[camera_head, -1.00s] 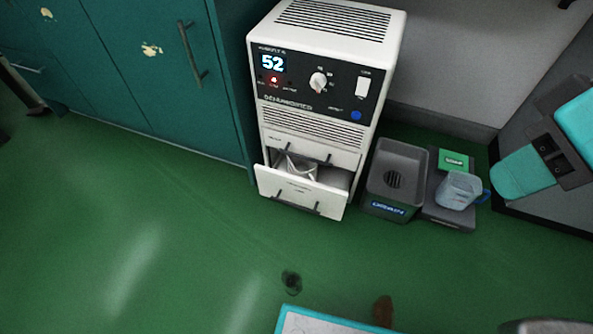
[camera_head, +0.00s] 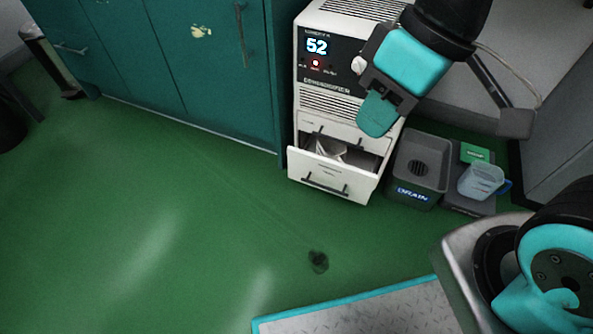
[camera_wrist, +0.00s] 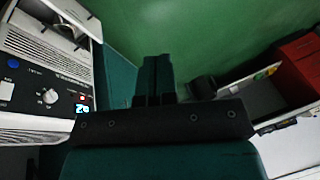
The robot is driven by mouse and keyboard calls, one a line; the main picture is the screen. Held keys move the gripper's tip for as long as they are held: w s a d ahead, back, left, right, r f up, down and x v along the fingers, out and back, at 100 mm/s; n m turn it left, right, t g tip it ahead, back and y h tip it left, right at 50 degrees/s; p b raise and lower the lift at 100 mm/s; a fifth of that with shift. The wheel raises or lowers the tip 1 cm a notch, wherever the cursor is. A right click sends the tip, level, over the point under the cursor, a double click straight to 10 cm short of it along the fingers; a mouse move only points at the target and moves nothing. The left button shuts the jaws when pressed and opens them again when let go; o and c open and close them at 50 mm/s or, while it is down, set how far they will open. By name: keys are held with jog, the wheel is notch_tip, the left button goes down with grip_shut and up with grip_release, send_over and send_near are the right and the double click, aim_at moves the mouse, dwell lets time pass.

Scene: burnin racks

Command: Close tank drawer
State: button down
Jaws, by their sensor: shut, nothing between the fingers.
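The tank drawer (camera_head: 330,177) is the white lower drawer of the white dehumidifier (camera_head: 312,85). It stands pulled out in the head view, with a dark bar handle on its front and a pale object inside. The open drawer also shows at the upper left of the wrist view (camera_wrist: 82,14). My gripper (camera_head: 378,114) is shut and empty. In the head view it overlaps the right side of the dehumidifier, above and right of the drawer. In the wrist view its fingers (camera_wrist: 156,75) point away over the green floor.
A grey drain basin (camera_head: 418,165) stands right of the dehumidifier, beside a measuring jug (camera_head: 480,181) on a dark base. A teal cabinet (camera_head: 205,75) stands to the left. The green floor (camera_head: 200,220) before the drawer is clear except for a dark stain (camera_head: 318,261).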

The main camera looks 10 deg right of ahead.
jog(key=w+a+f+n+h+b, duration=0.1)
jog(key=w+f+n+h+b, duration=0.25)
jog(key=w+f, duration=0.75)
jog(key=n+t+h+b, duration=0.65)
jog(key=n+b, duration=0.85)
jog(key=n, duration=0.3)
send_near(325, 164)
jog(key=shift+t+y, duration=0.35)
jog(key=shift+y, duration=0.15)
jog(key=x, duration=0.4)
jog(key=s+x, duration=0.1)
jog(key=x, duration=0.1)
jog(key=shift+d+f, duration=0.15)
jog(key=shift+f, duration=0.2)
jog(key=shift+w+d+r, duration=0.2)
jog(key=shift+w+d, duration=0.05)
jog(key=shift+w, duration=0.15)
